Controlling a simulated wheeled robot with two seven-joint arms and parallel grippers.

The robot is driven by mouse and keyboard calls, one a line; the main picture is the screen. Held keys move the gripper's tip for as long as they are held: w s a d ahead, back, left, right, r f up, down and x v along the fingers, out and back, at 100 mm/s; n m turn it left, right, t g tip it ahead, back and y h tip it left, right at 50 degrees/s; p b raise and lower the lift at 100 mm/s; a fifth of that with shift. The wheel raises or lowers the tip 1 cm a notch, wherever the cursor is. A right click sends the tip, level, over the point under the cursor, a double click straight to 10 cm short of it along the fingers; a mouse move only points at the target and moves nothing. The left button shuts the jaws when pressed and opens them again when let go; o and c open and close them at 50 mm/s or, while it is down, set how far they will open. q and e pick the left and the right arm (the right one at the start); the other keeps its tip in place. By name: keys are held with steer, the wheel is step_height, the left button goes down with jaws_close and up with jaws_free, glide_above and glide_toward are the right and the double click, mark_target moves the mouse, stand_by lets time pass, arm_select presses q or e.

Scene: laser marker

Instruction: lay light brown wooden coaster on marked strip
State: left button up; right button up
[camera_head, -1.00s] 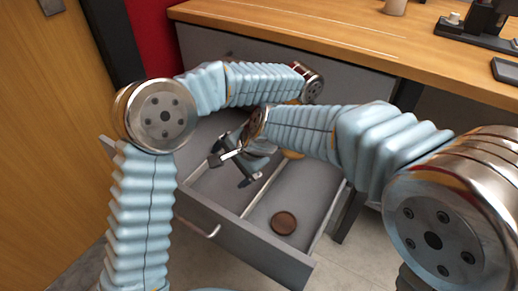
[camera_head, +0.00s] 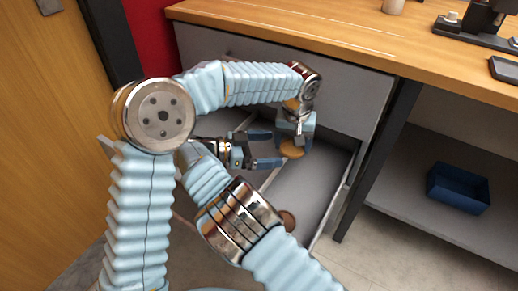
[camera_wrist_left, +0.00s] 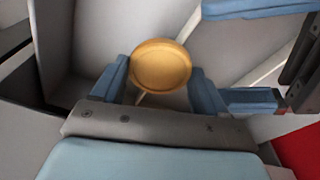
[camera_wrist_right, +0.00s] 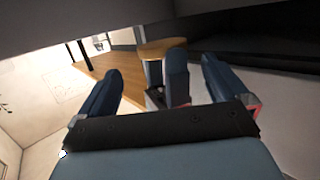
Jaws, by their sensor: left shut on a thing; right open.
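The light brown wooden coaster (camera_head: 292,149) is a round disc over the open drawer. My left gripper (camera_head: 296,132) points down and is shut on it; the left wrist view shows the coaster (camera_wrist_left: 161,66) between its two fingers. My right gripper (camera_head: 266,149) is open and empty, just left of the coaster, its fingers pointing toward it. In the right wrist view the coaster (camera_wrist_right: 160,49) shows beyond the open right fingers (camera_wrist_right: 165,85), partly behind a left finger. The marked strip (camera_head: 310,29) lies on the wooden desktop between pale lines, and is clear.
The grey drawer (camera_head: 312,190) is open below the desk. A dark brown coaster (camera_head: 288,220) lies in it, partly hidden by my right arm. A black machine (camera_head: 478,25), a cup (camera_head: 393,6) and a dark tray (camera_head: 505,69) stand on the desk. A blue bin (camera_head: 458,189) sits on the lower shelf.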

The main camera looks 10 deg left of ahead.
mark_target(288, 148)
steer(key=x, duration=0.5)
steer(key=shift+c, duration=0.2)
